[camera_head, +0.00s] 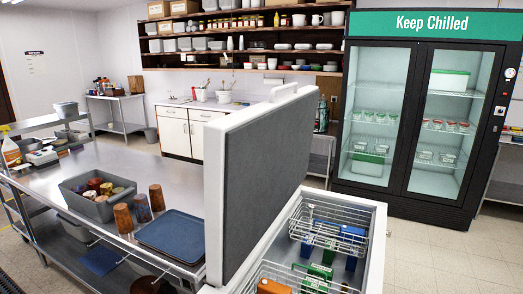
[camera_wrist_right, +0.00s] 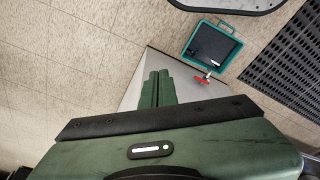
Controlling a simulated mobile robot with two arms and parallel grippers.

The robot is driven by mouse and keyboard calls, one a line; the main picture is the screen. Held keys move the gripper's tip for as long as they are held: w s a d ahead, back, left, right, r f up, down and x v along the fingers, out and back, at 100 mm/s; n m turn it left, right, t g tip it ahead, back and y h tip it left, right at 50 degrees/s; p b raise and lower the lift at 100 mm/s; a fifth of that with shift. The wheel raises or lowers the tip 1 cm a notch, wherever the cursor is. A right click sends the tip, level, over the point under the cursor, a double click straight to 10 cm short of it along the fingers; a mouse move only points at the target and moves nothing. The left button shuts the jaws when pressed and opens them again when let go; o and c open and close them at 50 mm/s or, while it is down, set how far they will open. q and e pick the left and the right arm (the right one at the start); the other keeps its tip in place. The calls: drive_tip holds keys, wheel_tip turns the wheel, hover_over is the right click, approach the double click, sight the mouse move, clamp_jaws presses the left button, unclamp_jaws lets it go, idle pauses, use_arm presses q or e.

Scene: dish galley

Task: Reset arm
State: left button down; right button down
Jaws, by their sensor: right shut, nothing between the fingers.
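My right gripper (camera_wrist_right: 156,74) shows in the right wrist view. Its two green fingers are together, with nothing between them. They appear in front of a pale grey flat surface (camera_wrist_right: 128,98), with tiled floor around it. No gripper or arm of mine shows in the head view, and my left gripper is in neither view.
In the head view a chest freezer (camera_head: 376,250) has its lid (camera_head: 262,170) raised. A steel table (camera_head: 150,172) holds a grey bin (camera_head: 97,208), cups and a blue tray (camera_head: 172,235). A glass-door fridge (camera_head: 345,185) stands behind. The wrist view shows a teal-rimmed item (camera_wrist_right: 212,47).

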drive_tip(key=s+d+f+g+b, duration=0.1)
drive_tip(key=s+d+f, duration=0.2)
drive_tip(key=s+f, duration=1.2)
drive_tip(key=shift+s+f, duration=0.4)
drive_tip(key=shift+s, duration=0.15)
